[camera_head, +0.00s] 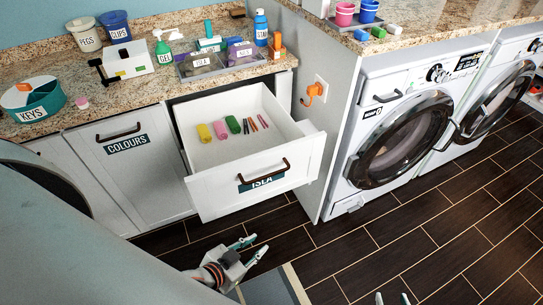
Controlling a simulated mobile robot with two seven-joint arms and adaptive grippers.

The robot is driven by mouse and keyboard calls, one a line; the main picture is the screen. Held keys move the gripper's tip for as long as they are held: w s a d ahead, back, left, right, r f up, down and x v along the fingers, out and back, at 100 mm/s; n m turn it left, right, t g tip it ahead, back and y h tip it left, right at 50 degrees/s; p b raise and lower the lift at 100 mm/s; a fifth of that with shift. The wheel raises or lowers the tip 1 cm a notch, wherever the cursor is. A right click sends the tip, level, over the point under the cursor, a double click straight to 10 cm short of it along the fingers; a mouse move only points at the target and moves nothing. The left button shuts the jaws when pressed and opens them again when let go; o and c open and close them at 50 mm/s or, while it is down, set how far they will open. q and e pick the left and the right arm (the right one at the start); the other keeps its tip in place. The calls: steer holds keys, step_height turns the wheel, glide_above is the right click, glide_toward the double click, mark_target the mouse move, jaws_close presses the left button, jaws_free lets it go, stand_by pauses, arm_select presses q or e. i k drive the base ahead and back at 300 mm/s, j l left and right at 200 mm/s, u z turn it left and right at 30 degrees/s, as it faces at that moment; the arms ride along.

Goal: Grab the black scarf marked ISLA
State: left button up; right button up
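A white drawer (300,126) is pulled out and carries a dark ISLA label (264,181) on its front. Inside lie yellow (204,133), pink (220,130) and green (233,125) rolls, and several thin coloured sticks (256,123). I cannot make out a black scarf in it. My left gripper (254,247) is open and empty, low in front of the drawer and apart from it. My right gripper (392,299) shows only two separated fingertips at the bottom edge, with nothing seen between them.
The COLOURS cupboard (124,165) is left of the drawer; washing machines (370,125) are right. A panel (322,175) with an orange plug (314,90) stands between. The counter holds a grey divided tray (222,69), a KEYS tub (36,96) and bottles.

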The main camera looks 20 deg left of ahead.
mark_target(199, 62)
steer(key=u, duration=1.35)
